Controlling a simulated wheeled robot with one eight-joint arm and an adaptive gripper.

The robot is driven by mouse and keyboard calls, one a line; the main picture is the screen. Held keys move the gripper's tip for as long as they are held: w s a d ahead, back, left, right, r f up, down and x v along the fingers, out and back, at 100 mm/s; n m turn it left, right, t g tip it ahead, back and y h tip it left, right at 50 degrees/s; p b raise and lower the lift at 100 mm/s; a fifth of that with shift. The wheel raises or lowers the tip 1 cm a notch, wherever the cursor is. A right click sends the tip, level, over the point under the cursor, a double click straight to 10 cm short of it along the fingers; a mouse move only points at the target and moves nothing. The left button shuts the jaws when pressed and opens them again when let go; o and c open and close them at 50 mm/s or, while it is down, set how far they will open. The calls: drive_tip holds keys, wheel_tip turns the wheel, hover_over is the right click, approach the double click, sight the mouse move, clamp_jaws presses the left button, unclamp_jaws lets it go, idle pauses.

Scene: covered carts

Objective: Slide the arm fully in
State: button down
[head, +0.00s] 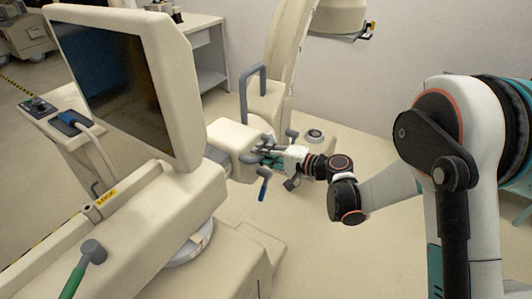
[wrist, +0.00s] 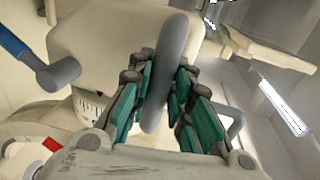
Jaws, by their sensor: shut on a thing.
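My gripper (head: 268,153) reaches in from the right to the cream block (head: 232,134) of the C-arm machine. In the wrist view its green-padded fingers (wrist: 164,95) stand on both sides of a grey handle bar (wrist: 172,62) and are shut on it. The bar runs nearly upright in that view, in front of the cream housing (wrist: 105,40). Below the housing is a white scale (wrist: 88,106) with a small red pointer mark; its figures are too small to read. In the head view the handle is largely hidden by my fingers.
A blue lever (head: 263,190) hangs just below my gripper. A monitor (head: 125,85) stands at the left, with a green lever (head: 75,278) in front. A curved cream column (head: 290,50) and a grey loop handle (head: 253,90) rise behind. Floor is clear at lower middle.

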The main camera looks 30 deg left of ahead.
sight(256, 160)
drive_tip(key=s, duration=0.4)
drive_tip(key=shift+s+a+b, duration=0.3)
drive_tip(key=shift+s+a, duration=0.05)
drive_tip(key=shift+s, duration=0.05)
drive_tip(key=shift+w, duration=0.25)
drive_tip(key=c, duration=1.7)
unclamp_jaws()
drive_tip(key=shift+w, duration=0.1)
drive_tip(key=shift+o, duration=1.3)
drive_tip(key=shift+w+d+f, duration=0.1)
drive_tip(key=shift+w, duration=0.1)
drive_tip(key=shift+s, duration=0.15)
drive_tip(key=v, duration=1.2)
